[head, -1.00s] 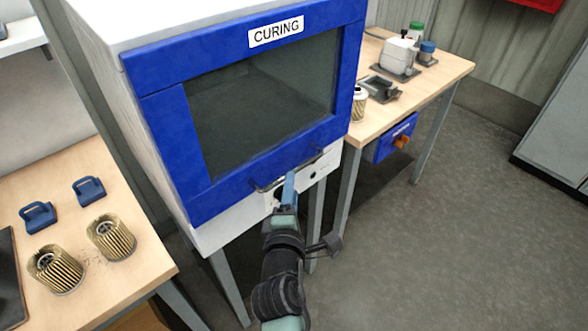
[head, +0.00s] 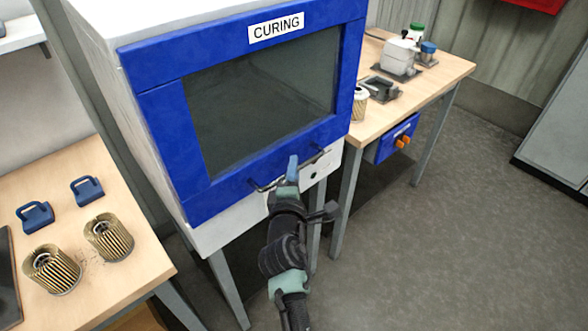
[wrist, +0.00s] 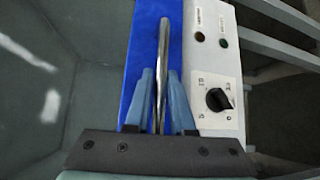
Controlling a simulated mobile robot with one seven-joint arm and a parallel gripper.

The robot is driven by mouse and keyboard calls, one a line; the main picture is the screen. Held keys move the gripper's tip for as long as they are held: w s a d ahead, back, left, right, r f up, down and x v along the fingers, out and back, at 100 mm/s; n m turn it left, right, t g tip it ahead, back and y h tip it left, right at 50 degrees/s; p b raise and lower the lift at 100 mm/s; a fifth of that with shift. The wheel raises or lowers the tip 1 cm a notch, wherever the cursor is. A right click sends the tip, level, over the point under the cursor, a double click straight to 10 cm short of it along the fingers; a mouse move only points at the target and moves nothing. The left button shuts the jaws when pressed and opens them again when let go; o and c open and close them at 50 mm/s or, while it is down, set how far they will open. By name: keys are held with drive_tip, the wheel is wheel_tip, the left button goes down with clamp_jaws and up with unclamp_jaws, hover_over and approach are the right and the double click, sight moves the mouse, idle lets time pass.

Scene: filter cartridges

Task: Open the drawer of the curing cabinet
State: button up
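The white curing cabinet (head: 110,60) has a blue front (head: 155,120) with a dark window, labelled CURING. A dark bar handle (head: 264,188) runs along the lower edge of the blue front. It shows as a metal bar in the wrist view (wrist: 164,50). My gripper (head: 292,165) is at the middle of this handle. In the wrist view my gripper (wrist: 160,80) is open, with its two blue fingers on either side of the bar and a gap visible by each. The blue front looks closed.
A white panel with a black knob (wrist: 218,99) lies just below the handle. A left table (head: 110,170) holds filter cartridges (head: 108,238) and blue handled blocks (head: 87,190). A right bench (head: 445,70) holds several items. Floor to the right is clear.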

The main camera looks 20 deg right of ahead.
clamp_jaws()
idle(1.1)
